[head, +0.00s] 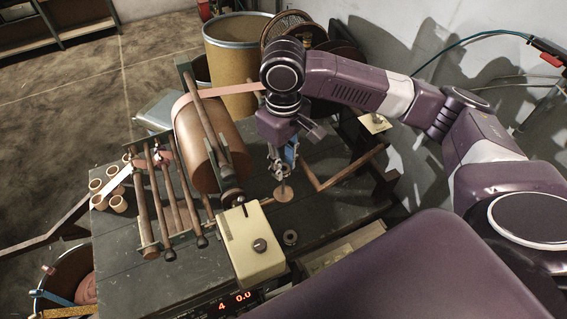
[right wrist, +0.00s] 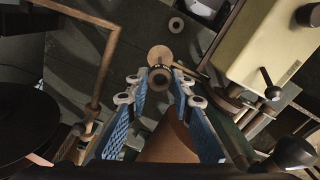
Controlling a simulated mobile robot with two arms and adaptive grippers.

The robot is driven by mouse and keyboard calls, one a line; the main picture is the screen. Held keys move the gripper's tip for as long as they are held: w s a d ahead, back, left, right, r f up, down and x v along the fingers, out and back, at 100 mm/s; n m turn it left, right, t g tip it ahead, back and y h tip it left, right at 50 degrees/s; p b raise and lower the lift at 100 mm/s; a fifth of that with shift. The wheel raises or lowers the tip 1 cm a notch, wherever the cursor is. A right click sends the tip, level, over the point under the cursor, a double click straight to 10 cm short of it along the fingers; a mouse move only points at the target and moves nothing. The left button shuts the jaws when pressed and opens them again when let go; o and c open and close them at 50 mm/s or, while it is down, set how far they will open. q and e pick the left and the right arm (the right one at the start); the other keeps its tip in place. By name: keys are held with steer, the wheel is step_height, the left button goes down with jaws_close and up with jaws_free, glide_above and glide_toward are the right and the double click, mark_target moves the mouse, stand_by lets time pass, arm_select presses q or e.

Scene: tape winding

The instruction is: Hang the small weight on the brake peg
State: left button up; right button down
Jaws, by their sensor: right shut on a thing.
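My right gripper (head: 283,165) points down beside the brown drum (head: 208,150), over the dark bench. In the right wrist view, its blue-padded fingers (right wrist: 159,90) are closed in around a small round, dark-ended piece (right wrist: 160,77). A flat copper-brown disc (head: 284,194) shows just below the fingers, and also in the right wrist view (right wrist: 159,55). The piece and disc look like the small weight, but how they join is hidden. Short rods show near the drum's axle end (head: 233,199); I cannot tell which is the brake peg. My left gripper is not in view.
A cream box (head: 254,255) with a knob stands close to the gripper's front left. A small dark ring (head: 290,237) lies on the bench. A roller frame (head: 172,205) is left of the drum. A bent wooden bar (head: 345,172) is at right.

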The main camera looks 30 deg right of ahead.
steer(key=shift+f+b, duration=0.6)
steer(key=shift+f, duration=1.75)
